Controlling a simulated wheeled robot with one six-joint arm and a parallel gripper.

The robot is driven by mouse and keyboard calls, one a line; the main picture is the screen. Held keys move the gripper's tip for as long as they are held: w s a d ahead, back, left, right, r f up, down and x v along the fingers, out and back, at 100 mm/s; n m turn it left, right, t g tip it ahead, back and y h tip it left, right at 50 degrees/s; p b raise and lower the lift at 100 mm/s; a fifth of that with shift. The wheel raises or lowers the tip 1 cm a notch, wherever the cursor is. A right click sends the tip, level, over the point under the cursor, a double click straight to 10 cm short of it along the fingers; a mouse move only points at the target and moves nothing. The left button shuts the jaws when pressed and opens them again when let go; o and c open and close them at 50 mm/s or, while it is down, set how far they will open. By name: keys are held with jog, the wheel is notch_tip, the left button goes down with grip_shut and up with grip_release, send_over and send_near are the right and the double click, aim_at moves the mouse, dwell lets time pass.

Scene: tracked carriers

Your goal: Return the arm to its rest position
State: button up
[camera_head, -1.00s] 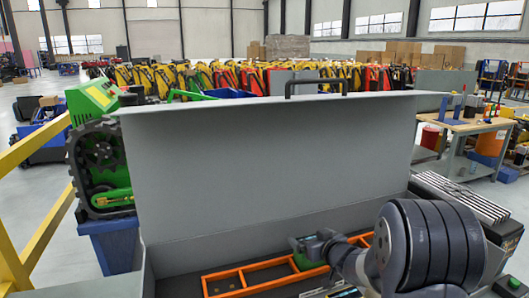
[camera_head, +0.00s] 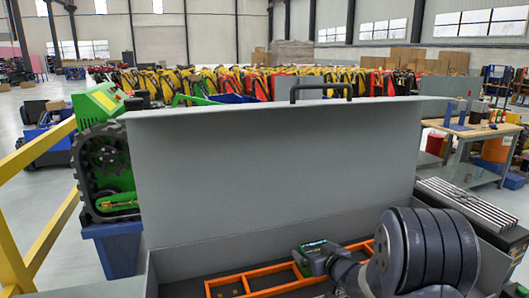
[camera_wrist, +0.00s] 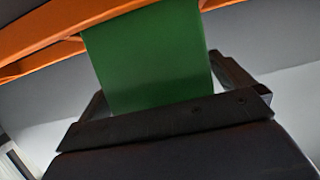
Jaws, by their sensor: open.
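My gripper (camera_head: 318,256) is low inside a large grey box, over an orange ladder-like frame (camera_head: 250,281) lying in it. In the wrist view my gripper (camera_wrist: 163,88) has its two dark fingers apart, one on each side of a flat green piece (camera_wrist: 150,60). The green piece reaches up to the orange frame (camera_wrist: 60,35) there. In the head view only a small bit of green shows beside the gripper. I cannot tell whether a finger touches the green piece. My arm comes in from the lower right.
The grey box's raised lid (camera_head: 270,185), with a black handle (camera_head: 320,92), stands behind the gripper. A green tracked machine (camera_head: 105,170) sits on a blue bin (camera_head: 110,248) at the left, near a yellow rail (camera_head: 45,240). A ribbed dark case (camera_head: 468,203) is at the right.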

notch_tip(320, 180, up, 10)
jog(key=p, duration=0.3)
notch_tip(320, 180, down, 11)
jog(key=b, duration=0.3)
notch_tip(320, 180, up, 10)
jog(key=p, duration=0.6)
jog(key=shift+f+p, duration=0.2)
jog(key=shift+p, duration=0.15)
